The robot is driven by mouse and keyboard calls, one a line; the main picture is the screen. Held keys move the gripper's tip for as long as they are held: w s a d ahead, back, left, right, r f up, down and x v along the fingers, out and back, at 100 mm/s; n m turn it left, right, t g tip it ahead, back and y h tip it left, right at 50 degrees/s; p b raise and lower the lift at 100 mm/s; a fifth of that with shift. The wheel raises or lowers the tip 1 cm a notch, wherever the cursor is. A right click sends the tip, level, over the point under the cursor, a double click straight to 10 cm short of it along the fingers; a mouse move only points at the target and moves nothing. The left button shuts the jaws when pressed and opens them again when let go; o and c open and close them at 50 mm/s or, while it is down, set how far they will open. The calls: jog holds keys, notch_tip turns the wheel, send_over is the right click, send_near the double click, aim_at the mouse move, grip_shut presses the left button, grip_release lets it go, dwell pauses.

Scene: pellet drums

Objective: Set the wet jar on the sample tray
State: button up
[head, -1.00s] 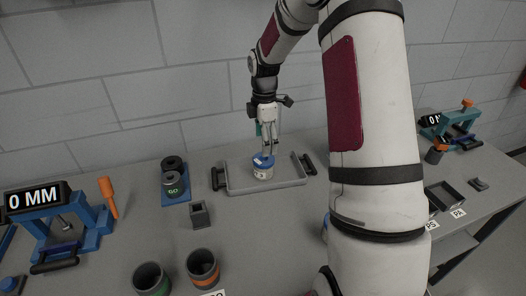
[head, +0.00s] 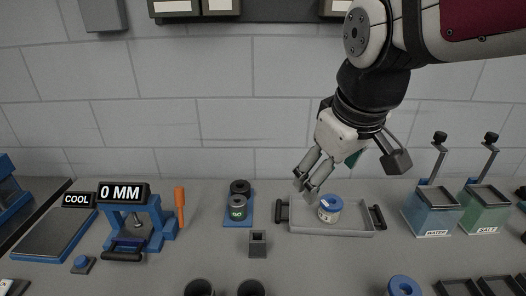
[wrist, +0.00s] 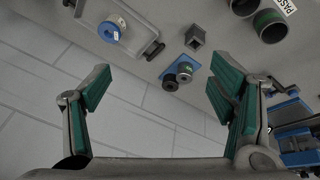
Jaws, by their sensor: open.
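The jar also shows in the wrist view (wrist: 110,31), inside the tray rim (wrist: 138,58) at upper left. My gripper (head: 308,188) is open and empty, its fingers tilted down, up and left of the jar and apart from it. Another blue-lidded piece (head: 403,286) sits at the bottom edge of the head view, partly cut off.
A blue stand with a green-banded "GO" can (head: 238,209) is left of the tray, with a small grey square holder (head: 258,243) near it. A blue "0 MM" gauge (head: 135,225) is farther left. WATER (head: 433,212) and SALT (head: 484,210) bins stand right.

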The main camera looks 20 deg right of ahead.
jog(key=s+a+m+t+y, duration=0.1)
jog(key=s+a+m, duration=0.1)
jog(key=s, duration=0.5)
jog(key=shift+a+m+t, duration=0.3)
jog(key=shift+a+m, duration=0.05)
jog(key=shift+m, duration=0.35)
jog(key=shift+f, duration=0.1)
